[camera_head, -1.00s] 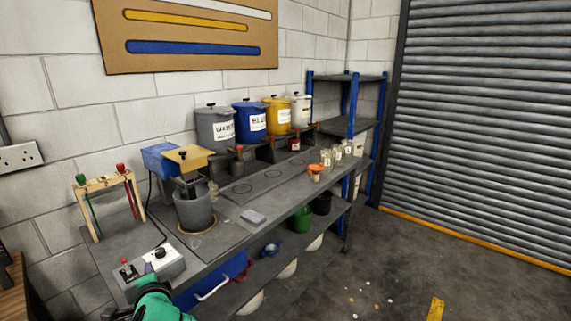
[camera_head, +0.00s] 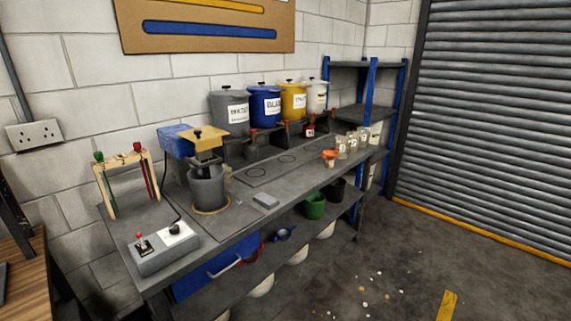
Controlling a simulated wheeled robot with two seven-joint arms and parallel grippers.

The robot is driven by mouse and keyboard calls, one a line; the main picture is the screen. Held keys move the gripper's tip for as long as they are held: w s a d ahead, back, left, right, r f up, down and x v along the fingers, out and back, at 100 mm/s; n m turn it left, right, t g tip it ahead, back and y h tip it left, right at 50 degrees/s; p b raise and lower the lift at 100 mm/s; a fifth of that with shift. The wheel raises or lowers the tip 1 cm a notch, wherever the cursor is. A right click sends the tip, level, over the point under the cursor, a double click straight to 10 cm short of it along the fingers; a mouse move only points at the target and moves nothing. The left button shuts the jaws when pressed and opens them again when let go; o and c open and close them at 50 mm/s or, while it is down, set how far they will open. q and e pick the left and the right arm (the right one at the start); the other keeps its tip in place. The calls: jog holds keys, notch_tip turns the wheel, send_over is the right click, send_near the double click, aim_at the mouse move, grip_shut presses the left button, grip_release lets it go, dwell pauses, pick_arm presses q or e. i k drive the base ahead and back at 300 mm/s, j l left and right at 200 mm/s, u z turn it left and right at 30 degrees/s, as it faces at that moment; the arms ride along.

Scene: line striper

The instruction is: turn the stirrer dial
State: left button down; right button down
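The control box (camera_head: 163,251) is grey and stands at the bench's near left corner. Its black stirrer dial (camera_head: 178,228) sits on a white plate on the right part of the box, and a red switch (camera_head: 140,240) is on the left part. The stirrer (camera_head: 190,142), with a blue motor housing and a yellow bracket, stands over a grey pot (camera_head: 207,188) behind the box. No gripper shows in the current view, and nothing covers the dial.
The grey bench (camera_head: 235,222) holds a wooden rack (camera_head: 125,180) with green- and red-topped tools, a small grey block (camera_head: 266,201) and several labelled tubs at the back. A blue drawer (camera_head: 205,275) is below. The floor to the right is mostly clear, with scattered small spots.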

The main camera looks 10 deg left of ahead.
aim_at(174, 230)
jog(key=u, duration=1.25)
